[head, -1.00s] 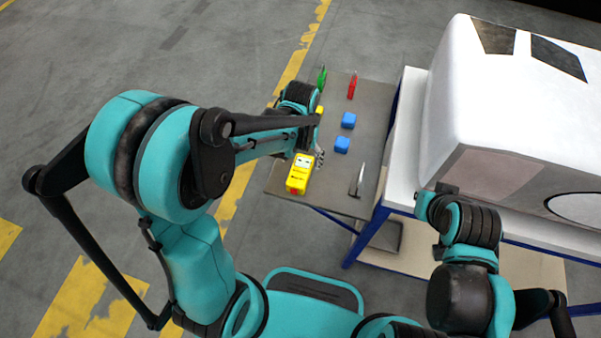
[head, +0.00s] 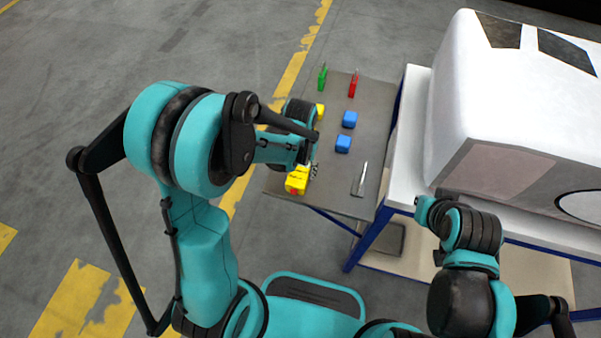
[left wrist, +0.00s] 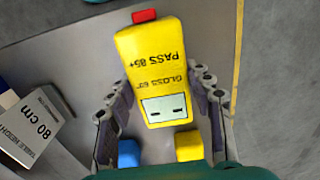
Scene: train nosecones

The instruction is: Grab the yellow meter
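The yellow meter (head: 296,182) lies near the front left corner of the grey table, partly hidden by my left arm in the head view. In the left wrist view the yellow meter (left wrist: 155,70) shows a grey display, dark lettering and a red end. My left gripper (left wrist: 163,95) is open, with one finger on each side of the meter's display end. Whether the fingers touch it is not clear. In the head view the left gripper (head: 313,170) is just above the meter, mostly hidden.
Two blue blocks (head: 349,120) (head: 343,144), a green tool (head: 322,77), a red tool (head: 353,84) and a yellow block (head: 320,110) are on the grey table (head: 375,110). A white nosecone (head: 480,110) stands at right.

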